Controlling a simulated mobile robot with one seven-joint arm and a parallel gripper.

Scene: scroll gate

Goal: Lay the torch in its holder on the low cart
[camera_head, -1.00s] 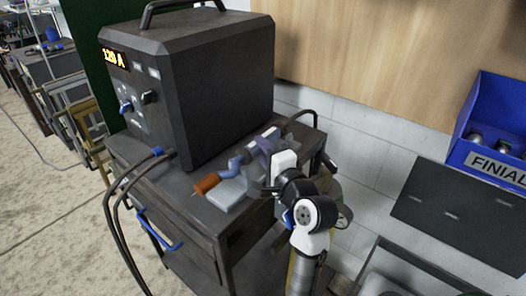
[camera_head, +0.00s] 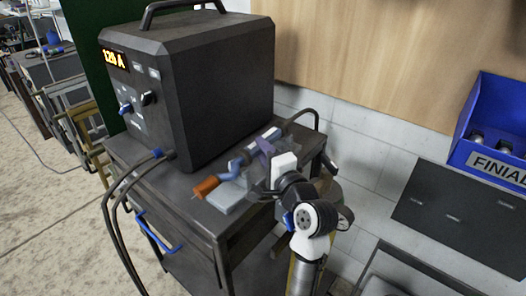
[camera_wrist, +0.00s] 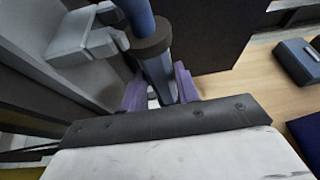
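The torch has an orange nozzle, a bent blue neck (camera_head: 236,164) and a grey handle with a black cable at its far end. It is over the top of the low cart (camera_head: 178,186), beside the dark power unit. The pale grey holder (camera_head: 226,201) is on the cart top under the nozzle end; I cannot tell whether the torch touches it. My gripper (camera_head: 264,148) has purple fingers closed on both sides of the torch's handle. In the wrist view the torch (camera_wrist: 158,72) runs between the fingers, and the grey forked holder (camera_wrist: 82,38) is at upper left.
The black power unit (camera_head: 190,90) with a lit display fills the back of the cart top. Black hoses (camera_head: 112,205) hang at the left, by a blue drawer handle (camera_head: 158,232). A blue bin (camera_head: 492,130) and a dark panel (camera_head: 455,215) are at right.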

